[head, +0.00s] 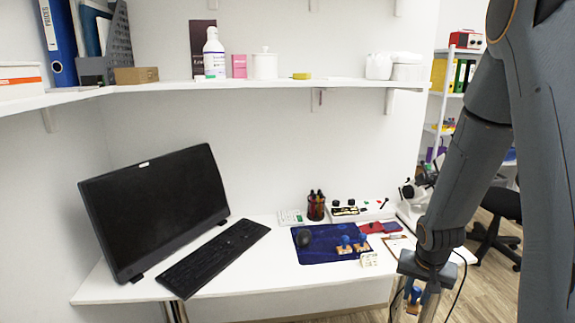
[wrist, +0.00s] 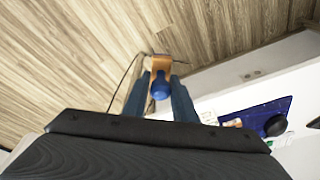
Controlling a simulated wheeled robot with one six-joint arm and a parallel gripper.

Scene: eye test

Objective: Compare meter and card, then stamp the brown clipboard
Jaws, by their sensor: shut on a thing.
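My gripper (head: 414,296) is shut on a stamp with a blue knob (wrist: 160,84) and an orange-brown base (wrist: 158,64). It holds the stamp off the front right edge of the desk, above the floor. A brown clipboard with white paper (head: 398,244) lies right of the mat, partly hidden by my arm. A small white card (head: 369,260) stands at the mat's front right corner; its marks are too small to read. A white panel with dark dials (head: 372,209), perhaps the meter, stands behind; its reading is unclear.
A dark mouse (head: 305,238) is on the mat. A monitor (head: 155,210) and keyboard (head: 214,257) fill the left. A shelf (head: 230,86) runs above.

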